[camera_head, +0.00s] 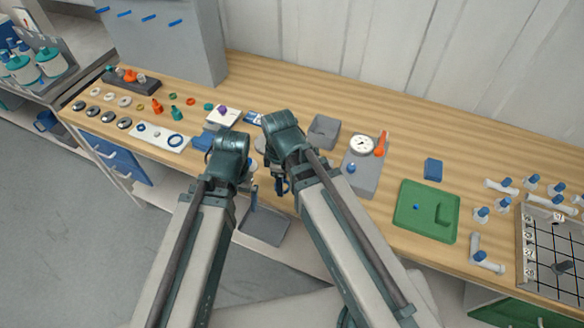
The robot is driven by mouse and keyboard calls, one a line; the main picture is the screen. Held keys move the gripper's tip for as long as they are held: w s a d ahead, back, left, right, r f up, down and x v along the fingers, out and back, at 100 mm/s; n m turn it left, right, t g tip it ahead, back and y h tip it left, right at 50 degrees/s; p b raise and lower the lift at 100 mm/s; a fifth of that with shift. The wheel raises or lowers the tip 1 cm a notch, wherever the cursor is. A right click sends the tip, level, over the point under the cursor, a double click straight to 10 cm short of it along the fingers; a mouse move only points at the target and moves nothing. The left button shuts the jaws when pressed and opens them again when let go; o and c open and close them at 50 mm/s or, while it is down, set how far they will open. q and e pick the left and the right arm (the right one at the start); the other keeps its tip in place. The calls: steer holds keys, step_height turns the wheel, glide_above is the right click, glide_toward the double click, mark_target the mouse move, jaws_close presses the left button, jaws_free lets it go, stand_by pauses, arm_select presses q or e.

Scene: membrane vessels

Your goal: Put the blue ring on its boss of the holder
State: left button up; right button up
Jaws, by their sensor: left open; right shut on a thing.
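A blue ring (175,141) lies on a white plate (157,146) at the left of the bench, with smaller blue marks or rings beside it. I cannot tell which piece is the holder, and no boss shows clearly. My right gripper (281,187) points down in front of the bench's front edge. It is shut on a small dark blue thing (285,185), mostly hidden by the fingers, so its shape is unclear. My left gripper (252,198) is open, just to the left and slightly lower. The arms hide part of the middle of the bench.
Several small caps and rings lie at the left. A grey block (323,131), a grey stand with a white dial (362,145), a green tray (408,225) and a blue block (433,169) stand right of my arms. Fittings and a gridded tray (550,262) fill the far right.

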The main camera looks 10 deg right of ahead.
steer(key=shift+s+a, duration=0.55)
steer(key=shift+s, duration=0.05)
steer(key=shift+r, duration=0.15)
step_height(320, 180, up, 4)
steer(key=p, duration=0.4)
